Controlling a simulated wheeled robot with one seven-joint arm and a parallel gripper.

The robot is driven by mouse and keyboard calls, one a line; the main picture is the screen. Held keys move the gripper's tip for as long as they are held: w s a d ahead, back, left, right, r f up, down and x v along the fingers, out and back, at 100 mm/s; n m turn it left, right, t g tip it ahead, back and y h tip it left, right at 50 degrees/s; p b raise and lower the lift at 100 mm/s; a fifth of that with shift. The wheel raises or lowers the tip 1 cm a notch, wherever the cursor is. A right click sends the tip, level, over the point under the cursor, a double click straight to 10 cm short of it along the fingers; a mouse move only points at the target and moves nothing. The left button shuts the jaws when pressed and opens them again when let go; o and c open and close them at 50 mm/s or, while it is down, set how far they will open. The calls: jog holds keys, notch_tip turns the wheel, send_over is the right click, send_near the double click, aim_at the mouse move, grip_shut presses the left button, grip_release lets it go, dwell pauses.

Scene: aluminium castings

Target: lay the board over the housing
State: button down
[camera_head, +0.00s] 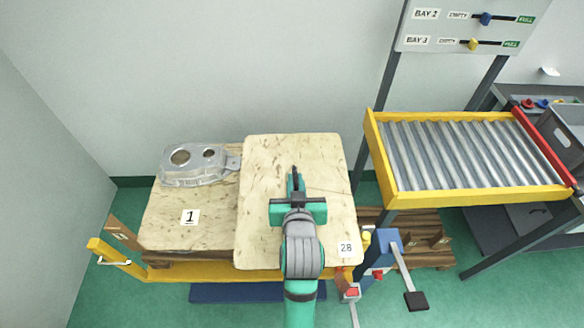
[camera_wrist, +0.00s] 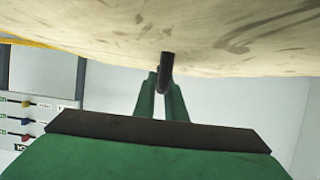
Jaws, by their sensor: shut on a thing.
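The housing (camera_head: 195,165) is a grey metal casting with two round openings, lying on a wooden sheet marked 1 (camera_head: 165,225) at the left. The board (camera_head: 265,155) is a pale wooden sheet marked 28, to the right of the housing. Its left edge is close to the housing's right lug; it does not cover the housing's body. My gripper (camera_head: 294,178) is over the middle of the board, and in the wrist view its green fingers (camera_wrist: 162,95) are shut around a dark handle (camera_wrist: 167,65) at the board's face. I cannot tell whether the board is clear of what lies beneath.
A yellow-framed roller conveyor (camera_head: 470,155) stands at the right, with a panel of sliders (camera_head: 470,30) above it. A wooden pallet (camera_head: 435,245) shows below the board. A yellow rail (camera_head: 170,273) and a blue pedal device (camera_head: 388,250) are in front. A wall is behind.

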aim_at(290, 165)
jog(key=x, duration=0.3)
jog(key=a+x, duration=0.1)
jog(key=x, duration=0.5)
jog(key=shift+w+a+f, duration=0.1)
jog(key=shift+w+a, duration=0.05)
jog(key=shift+w, duration=0.05)
jog(key=w+a+f, duration=0.1)
jog(key=w+f, duration=0.4)
jog(key=f, duration=0.4)
jog(key=shift+w, duration=0.2)
jog(key=shift+a+f, duration=0.1)
jog(key=shift+f, duration=0.05)
jog(key=c, duration=2.2)
grip_release()
jog(key=shift+f, duration=0.2)
jog(key=o, duration=0.4)
